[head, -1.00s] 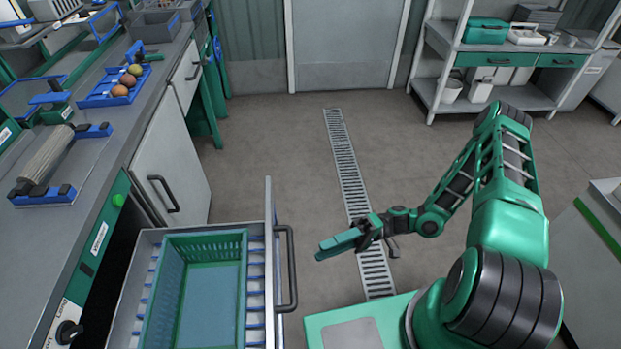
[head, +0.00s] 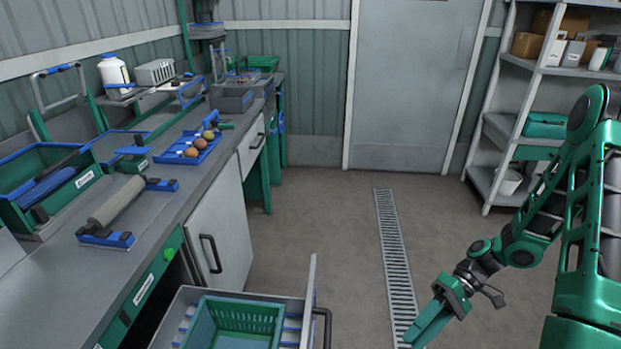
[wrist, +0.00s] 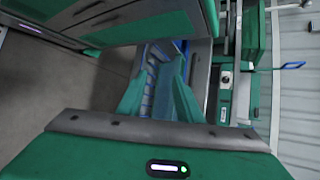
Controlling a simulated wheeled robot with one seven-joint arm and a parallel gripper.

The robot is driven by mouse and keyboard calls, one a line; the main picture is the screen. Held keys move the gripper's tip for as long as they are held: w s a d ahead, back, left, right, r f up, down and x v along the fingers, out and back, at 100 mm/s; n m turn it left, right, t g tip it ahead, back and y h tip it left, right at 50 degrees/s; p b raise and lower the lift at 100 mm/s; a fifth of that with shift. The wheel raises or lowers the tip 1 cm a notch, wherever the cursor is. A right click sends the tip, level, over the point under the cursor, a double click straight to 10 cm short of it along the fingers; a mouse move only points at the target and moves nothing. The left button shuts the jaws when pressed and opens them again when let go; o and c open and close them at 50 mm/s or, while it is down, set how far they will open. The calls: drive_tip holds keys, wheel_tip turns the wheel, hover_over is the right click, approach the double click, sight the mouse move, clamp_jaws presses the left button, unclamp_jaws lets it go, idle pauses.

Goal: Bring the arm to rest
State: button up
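My arm reaches in from the right edge of the head view, bent at the elbow and angled down. My gripper (head: 412,338) hangs low over the floor beside the grating, right of the open drawer (head: 312,285). In the wrist view my gripper (wrist: 162,80) shows two green fingers standing apart, with nothing seen held between them. The open drawer holds a green basket (head: 235,318), cut off by the lower edge of the head view.
A long workbench (head: 140,205) runs along the left with a roller (head: 117,200) and a blue tray (head: 187,147) of tomatoes. The drawer handle (head: 325,325) juts toward my arm. A shelf rack (head: 500,120) stands at the back right. The middle floor is clear.

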drive_tip(key=s+d+r+m+t+h, duration=0.3)
drive_tip(key=d+r, duration=0.5)
drive_tip(key=r, duration=0.4)
drive_tip(key=s+d+r+m+t+h, duration=0.4)
drive_tip(key=s+d+r+m+h, duration=0.2)
drive_tip(key=r, duration=0.7)
drive_tip(key=shift+s+d+m+h, duration=0.3)
drive_tip(key=shift+s+d+h, duration=0.2)
drive_tip(key=shift+s+d, duration=0.45)
drive_tip(key=shift+s+f, duration=0.1)
drive_tip(key=shift+s, duration=0.05)
